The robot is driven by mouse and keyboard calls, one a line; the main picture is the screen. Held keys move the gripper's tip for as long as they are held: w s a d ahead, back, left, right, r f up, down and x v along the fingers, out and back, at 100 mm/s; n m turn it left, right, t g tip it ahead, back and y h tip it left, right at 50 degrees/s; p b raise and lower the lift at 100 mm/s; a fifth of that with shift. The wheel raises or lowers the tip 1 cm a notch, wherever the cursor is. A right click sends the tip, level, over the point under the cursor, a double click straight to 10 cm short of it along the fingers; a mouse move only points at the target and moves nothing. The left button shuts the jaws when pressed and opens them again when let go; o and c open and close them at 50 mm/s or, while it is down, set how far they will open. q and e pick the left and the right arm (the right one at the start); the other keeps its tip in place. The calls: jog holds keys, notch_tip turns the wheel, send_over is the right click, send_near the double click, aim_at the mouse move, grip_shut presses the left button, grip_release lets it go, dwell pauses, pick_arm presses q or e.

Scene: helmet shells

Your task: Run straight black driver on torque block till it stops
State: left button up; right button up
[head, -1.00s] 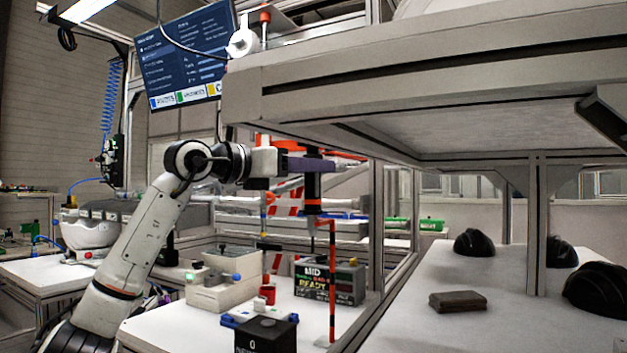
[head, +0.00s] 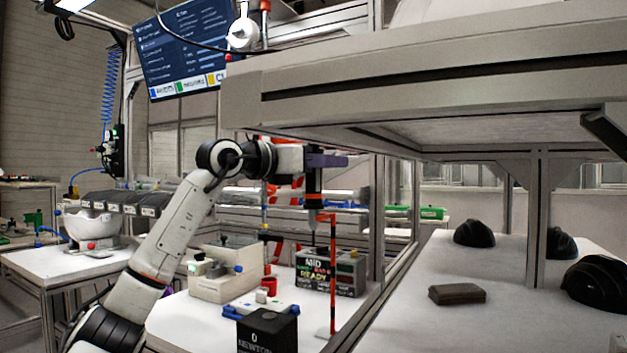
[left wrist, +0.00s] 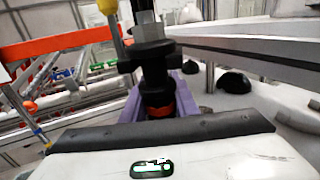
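The straight black driver (head: 314,184) has an orange band and hangs upright, its thin bit pointing down. My left gripper (head: 322,160) is shut on the driver's upper body. The torque block (head: 344,276) is a dark box with a lit "MID ... READY" face, standing on the white bench below. The bit's lower end is at the block's top, near its left part; I cannot tell whether it touches. In the left wrist view the black driver (left wrist: 155,65) stands between the purple fingers (left wrist: 188,88); its tip is hidden there. My right gripper is not in view.
A thick shelf (head: 440,90) overhangs the right.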

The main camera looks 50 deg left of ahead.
pick_arm(q)
grip_shut()
jog(key=shift+o, duration=1.3)
grip_release()
jog(key=shift+r, duration=0.15)
grip_shut()
jog(key=s+a+b, duration=0.1)
jog(key=s+b, duration=0.2)
jog(key=s, duration=0.7)
jog(key=shift+a, duration=0.3)
jog(key=shift+f+b, duration=0.3)
notch_tip(320, 180, down, 5)
jog(key=b, duration=0.4)
jog(key=shift+w+f+b, duration=0.1)
jog(key=shift+f+b, duration=0.1)
jog(key=shift+b, duration=0.2)
jog(key=shift+f, duration=0.1)
